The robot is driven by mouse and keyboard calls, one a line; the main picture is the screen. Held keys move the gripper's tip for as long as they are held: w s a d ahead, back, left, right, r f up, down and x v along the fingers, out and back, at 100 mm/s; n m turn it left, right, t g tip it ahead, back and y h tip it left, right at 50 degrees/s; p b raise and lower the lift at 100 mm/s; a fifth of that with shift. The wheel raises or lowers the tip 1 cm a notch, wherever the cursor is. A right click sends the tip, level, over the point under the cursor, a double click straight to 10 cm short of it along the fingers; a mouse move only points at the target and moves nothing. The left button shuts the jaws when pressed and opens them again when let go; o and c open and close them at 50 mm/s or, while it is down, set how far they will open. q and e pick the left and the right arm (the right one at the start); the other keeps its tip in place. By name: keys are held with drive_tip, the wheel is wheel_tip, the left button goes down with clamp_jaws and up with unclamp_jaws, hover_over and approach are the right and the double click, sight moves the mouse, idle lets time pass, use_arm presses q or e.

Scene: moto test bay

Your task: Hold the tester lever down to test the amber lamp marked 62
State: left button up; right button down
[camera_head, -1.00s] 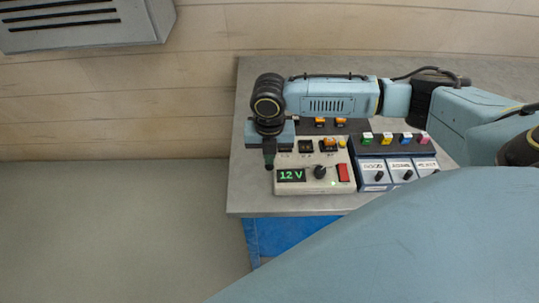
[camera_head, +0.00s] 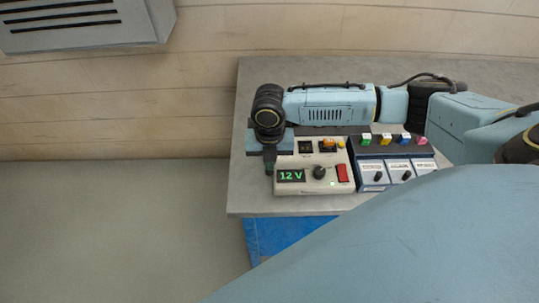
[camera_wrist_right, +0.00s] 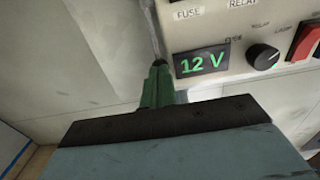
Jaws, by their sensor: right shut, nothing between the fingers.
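The tester (camera_head: 312,175) is a beige box with a green 12 V display (camera_head: 291,176), a black knob (camera_head: 319,172) and a red switch (camera_head: 342,173). An amber piece (camera_head: 328,145) sits in a socket at its top; its marking is too small to read. My right gripper (camera_head: 269,170) points down at the tester's left edge, shut and empty. In the right wrist view its green fingers (camera_wrist_right: 158,72) are left of the display (camera_wrist_right: 203,60). A thin grey strip shows beyond the fingertips; I cannot tell whether it is the lever. My left gripper is out of view.
A dark blue rack (camera_head: 396,152) with several coloured pieces and labelled switch panels stands right of the tester. The grey bench (camera_head: 248,200) has bare room at its front left edge. My right arm hides the area behind the tester. A grey vented box hangs on the wall.

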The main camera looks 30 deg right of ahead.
drive_tip(key=shift+s+f, duration=0.1)
drive_tip(key=shift+f, duration=0.45)
drive_tip(key=shift+s+a+f, duration=0.1)
drive_tip(key=shift+f, duration=0.05)
idle(0.5)
drive_tip(key=shift+f, duration=0.2)
idle(1.5)
wheel_tip(320, 180, up, 9)
drive_tip(key=p, duration=1)
drive_tip(key=shift+p, duration=0.3)
